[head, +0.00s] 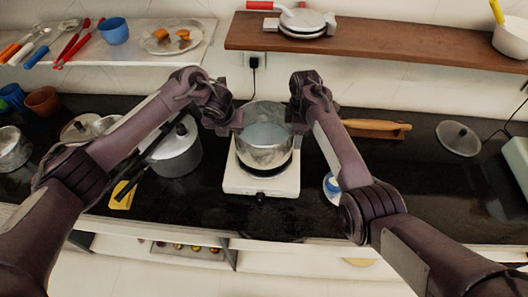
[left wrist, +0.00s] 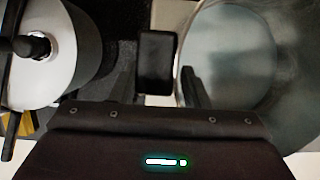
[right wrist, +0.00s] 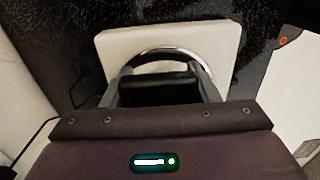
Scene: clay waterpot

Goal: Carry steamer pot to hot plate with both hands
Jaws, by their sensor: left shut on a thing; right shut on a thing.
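The steamer pot (head: 264,135) is an open, shiny metal pot with light contents or a pale inside. In the head view it is over the front-centre white hot plate (head: 262,184), whose dark burner shows under its near edge. I cannot tell whether it touches the burner. My left gripper (head: 235,122) is shut on the pot's left black handle (left wrist: 155,62); the pot (left wrist: 232,65) fills the right of the left wrist view. My right gripper (head: 297,122) is shut on the right black handle (right wrist: 158,90), with the hot plate (right wrist: 118,42) behind it.
A lidded pot (head: 178,150) stands close to the left of the hot plate. A yellow item (head: 122,194) lies at the front left. A wooden rolling pin (head: 372,125) and a lid (head: 458,138) are to the right. A wooden shelf (head: 370,42) hangs above the back.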

